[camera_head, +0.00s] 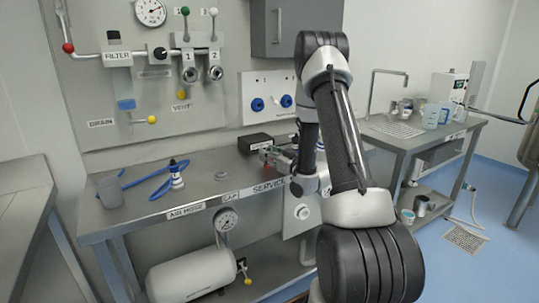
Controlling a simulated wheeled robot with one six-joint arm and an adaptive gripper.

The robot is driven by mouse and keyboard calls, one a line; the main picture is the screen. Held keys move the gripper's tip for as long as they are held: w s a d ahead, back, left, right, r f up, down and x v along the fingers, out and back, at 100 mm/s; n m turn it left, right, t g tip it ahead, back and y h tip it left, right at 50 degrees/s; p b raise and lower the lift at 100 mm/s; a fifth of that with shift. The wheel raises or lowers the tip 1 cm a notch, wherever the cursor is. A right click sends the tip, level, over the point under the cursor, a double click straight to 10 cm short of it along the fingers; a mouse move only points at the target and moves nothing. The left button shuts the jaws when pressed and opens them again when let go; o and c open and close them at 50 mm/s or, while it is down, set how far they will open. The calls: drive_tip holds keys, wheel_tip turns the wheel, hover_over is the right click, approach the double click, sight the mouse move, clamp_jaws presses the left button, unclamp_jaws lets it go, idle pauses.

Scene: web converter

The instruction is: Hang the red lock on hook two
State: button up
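My gripper (272,155) is low over the back right of the steel bench, in front of a black box. It is small in the picture and partly covered by my own arm, so I cannot tell whether its fingers are open or shut. A small red spot (266,166) shows at the fingertips. It may be the red lock, but it is too small to be sure, and I cannot tell whether it is held. I cannot make out a hook marked two. The numbers 1 and 2 stand on two valve bodies (215,73) on the wall panel.
The bench (225,200) carries a grey cup (110,192), a blue hose (150,183), a dark-topped bottle (176,174) and a black box (255,142). A panel with blue knobs (257,104) is behind. A grey cabinet (295,25) hangs above. The bench's middle is mostly clear.

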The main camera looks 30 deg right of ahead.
drive_tip(key=o, duration=0.3)
